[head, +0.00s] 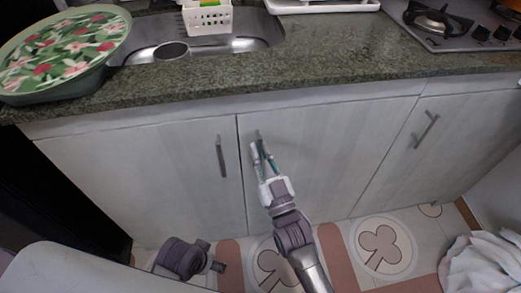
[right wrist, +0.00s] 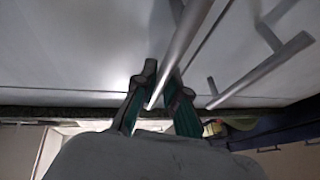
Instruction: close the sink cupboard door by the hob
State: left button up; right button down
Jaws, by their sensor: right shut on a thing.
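The sink cupboard door by the hob (head: 330,150) is the pale middle door under the counter. It looks flush or nearly flush with its neighbours; a small gap cannot be ruled out. Its metal bar handle (head: 257,136) is near its upper left edge. My right gripper (head: 261,152) is at this handle and partly covers it. In the right wrist view, the bar handle (right wrist: 182,48) runs down between the two fingers (right wrist: 160,92), which are shut on it.
The left door (head: 130,170) and right door (head: 450,140) have bar handles and look shut. A green counter (head: 330,65) overhangs them, with a floral tray (head: 65,45), the sink (head: 245,44) and the hob (head: 455,35). A cloth (head: 485,262) lies at lower right.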

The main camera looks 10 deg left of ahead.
jog(key=shift+w+r, duration=0.15)
jog(key=shift+r, duration=0.05)
jog(key=c, duration=1.6)
grip_release()
jog(key=shift+a, duration=0.1)
jog(key=shift+o, duration=0.5)
jog(key=shift+w+a+f, duration=0.15)
jog(key=shift+w, duration=0.1)
jog(key=shift+s, duration=0.1)
jog(key=shift+s+f, duration=0.1)
jog(key=shift+f, duration=0.1)
jog(key=v, duration=1.1)
jog(key=shift+s+d, duration=0.25)
jog(key=shift+d, duration=0.1)
